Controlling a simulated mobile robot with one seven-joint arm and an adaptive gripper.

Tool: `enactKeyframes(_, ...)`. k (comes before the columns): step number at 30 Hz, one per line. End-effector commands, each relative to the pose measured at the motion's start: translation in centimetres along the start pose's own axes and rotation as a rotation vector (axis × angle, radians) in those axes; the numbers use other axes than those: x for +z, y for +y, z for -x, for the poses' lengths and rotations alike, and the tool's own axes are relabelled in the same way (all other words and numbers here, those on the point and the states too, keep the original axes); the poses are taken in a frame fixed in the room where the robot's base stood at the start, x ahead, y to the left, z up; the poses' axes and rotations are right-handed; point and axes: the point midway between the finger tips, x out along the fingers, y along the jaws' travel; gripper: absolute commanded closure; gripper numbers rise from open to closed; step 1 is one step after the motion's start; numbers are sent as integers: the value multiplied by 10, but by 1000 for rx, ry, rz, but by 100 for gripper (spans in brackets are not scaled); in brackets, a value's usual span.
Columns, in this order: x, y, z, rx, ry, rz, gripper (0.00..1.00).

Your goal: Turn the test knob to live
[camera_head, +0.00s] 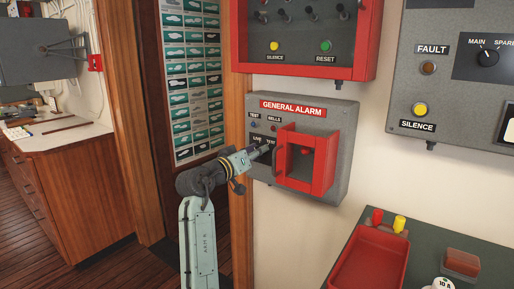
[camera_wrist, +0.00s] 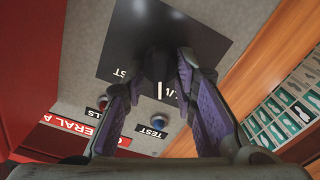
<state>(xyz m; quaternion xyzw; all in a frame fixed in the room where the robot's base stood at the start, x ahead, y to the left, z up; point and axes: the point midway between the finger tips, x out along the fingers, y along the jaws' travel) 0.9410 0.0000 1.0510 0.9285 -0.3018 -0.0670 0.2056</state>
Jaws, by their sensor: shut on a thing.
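The general alarm box (camera_head: 341,119) is a grey panel on the wall with a red sign. Its black plate (camera_head: 252,157) carries the words LIVE and TEST. The dark test knob (camera_wrist: 157,62) sits on that plate (camera_wrist: 130,30) in the wrist view, where the lettering appears upside down. My gripper (camera_wrist: 160,70) is shut on the knob, one purple-padded finger on each side. In the head view my gripper (camera_head: 264,151) reaches the plate from the left and hides the knob. A white mark shows just below the knob in the wrist view; which word the knob points to is unclear.
A red guard frame (camera_head: 327,160) juts out close right of my gripper. A blue TEST lamp (camera_wrist: 159,119) and a red BELLS lamp (camera_wrist: 103,102) sit near the fingers. A wooden door post (camera_head: 240,130) stands left; a red tray (camera_head: 365,262) lies lower right.

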Motion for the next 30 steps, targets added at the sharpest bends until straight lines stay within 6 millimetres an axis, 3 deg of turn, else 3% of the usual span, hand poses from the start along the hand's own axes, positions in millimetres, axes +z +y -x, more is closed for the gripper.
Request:
enactKeyframes(12,0,-1,0,-1,0,172,100)
enactKeyframes(28,0,-2,0,-1,1,192,100)
enactKeyframes(29,0,-2,0,-1,1,192,72)
enactKeyframes(30,0,-2,0,-1,1,192,70)
